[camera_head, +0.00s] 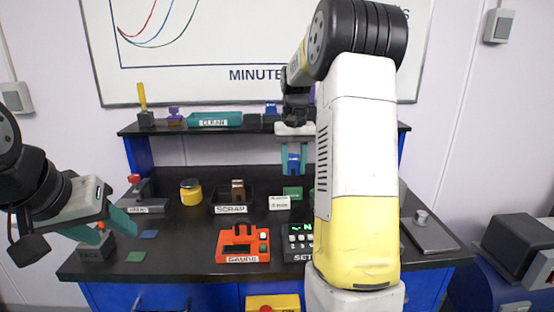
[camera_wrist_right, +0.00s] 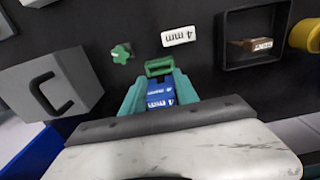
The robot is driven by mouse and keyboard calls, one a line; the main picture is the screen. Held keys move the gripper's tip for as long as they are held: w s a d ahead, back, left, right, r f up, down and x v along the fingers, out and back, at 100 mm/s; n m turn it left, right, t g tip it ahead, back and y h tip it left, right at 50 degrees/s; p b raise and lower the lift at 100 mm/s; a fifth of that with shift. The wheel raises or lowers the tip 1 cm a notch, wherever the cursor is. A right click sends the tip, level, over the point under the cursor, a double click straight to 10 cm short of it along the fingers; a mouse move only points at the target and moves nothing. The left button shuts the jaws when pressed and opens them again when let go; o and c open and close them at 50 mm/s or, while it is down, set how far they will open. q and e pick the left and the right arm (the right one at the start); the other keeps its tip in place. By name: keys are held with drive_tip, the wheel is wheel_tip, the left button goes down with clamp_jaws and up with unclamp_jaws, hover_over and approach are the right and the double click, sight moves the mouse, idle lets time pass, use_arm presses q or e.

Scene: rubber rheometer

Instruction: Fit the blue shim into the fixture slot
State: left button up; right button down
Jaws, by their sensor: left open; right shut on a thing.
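My right gripper (camera_head: 294,168) points down above the back of the table, its teal fingers shut on a blue labelled piece, which I take for the blue shim (camera_head: 293,157). The shim also shows between the fingers in the right wrist view (camera_wrist_right: 159,95). A green slotted block (camera_head: 292,192), apparently the fixture, stands on the table below it. In the right wrist view the green block (camera_wrist_right: 159,68) lies just beyond the fingertips. The shim appears held above the block; the exact gap cannot be told. My left gripper (camera_head: 108,228) is open and empty at the left.
A white "4 mm" label (camera_wrist_right: 179,36) and a green knob (camera_wrist_right: 121,53) flank the green block. A scrap tray (camera_head: 249,208), a yellow jar (camera_head: 190,192) and an orange gauge (camera_head: 242,245) stand nearby. A shelf (camera_head: 240,128) runs behind. My right arm hides part of the table.

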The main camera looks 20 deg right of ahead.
drive_tip(key=shift+f, duration=1.75)
drive_tip(key=shift+f, duration=0.95)
drive_tip(key=c, duration=0.9)
unclamp_jaws()
drive_tip(key=shift+o, duration=0.2)
drive_tip(key=shift+r, duration=0.1)
wheel_tip(320, 180, up, 6)
drive_tip(key=shift+r, duration=0.85)
